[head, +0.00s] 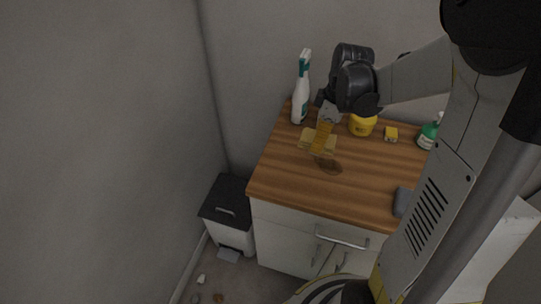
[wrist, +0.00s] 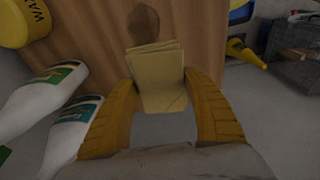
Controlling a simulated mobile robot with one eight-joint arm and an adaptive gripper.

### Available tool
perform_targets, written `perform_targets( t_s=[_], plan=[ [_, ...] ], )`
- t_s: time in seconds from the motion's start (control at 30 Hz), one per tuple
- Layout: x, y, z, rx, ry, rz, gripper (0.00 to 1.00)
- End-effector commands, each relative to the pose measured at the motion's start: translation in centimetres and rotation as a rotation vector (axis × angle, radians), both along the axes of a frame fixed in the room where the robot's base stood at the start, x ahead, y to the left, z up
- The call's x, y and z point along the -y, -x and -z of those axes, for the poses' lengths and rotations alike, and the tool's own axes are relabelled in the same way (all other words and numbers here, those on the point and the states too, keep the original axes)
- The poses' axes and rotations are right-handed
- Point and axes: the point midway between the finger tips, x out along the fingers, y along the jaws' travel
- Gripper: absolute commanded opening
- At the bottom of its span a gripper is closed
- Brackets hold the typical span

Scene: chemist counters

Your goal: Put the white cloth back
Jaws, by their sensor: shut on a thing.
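My gripper (head: 321,136) is above the back left part of the wooden counter top (head: 280,180). Its two yellow fingers (wrist: 160,80) are closed on a folded cloth (wrist: 158,62), which looks pale yellow rather than white in both views. In the head view the cloth (head: 308,141) shows at the fingertips, flat and apart from the counter, with a dark round patch on the wood just in front of it. I cannot tell whether that patch is a shadow or a mark. No other cloth is clearly seen.
A white spray bottle (head: 299,100) stands at the back left. A grey object (head: 402,203) lies near the front. A bin (head: 228,208) stands left of the cabinet.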

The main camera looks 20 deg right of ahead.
Motion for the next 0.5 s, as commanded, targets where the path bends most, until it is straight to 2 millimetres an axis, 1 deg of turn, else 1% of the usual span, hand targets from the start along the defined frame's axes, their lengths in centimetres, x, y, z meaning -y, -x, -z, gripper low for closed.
perform_targets(
  t_s=[0.07,0.17,0.27,0.4,0.5],
  plan=[
    [-0.2,0.0,0.1,0.001,-0.001,-0.007,0.31],
    [-1.4,-0.1,0.9,0.0,-0.001,-0.012,0.31],
    [-3.7,-0.1,2.5,0.001,-0.001,-0.015,0.31],
    [-7.2,-0.3,4.7,0.002,0.0,-0.015,0.31],
    [-9.3,-0.4,5.9,0.001,0.001,-0.013,0.31]
  ],
)
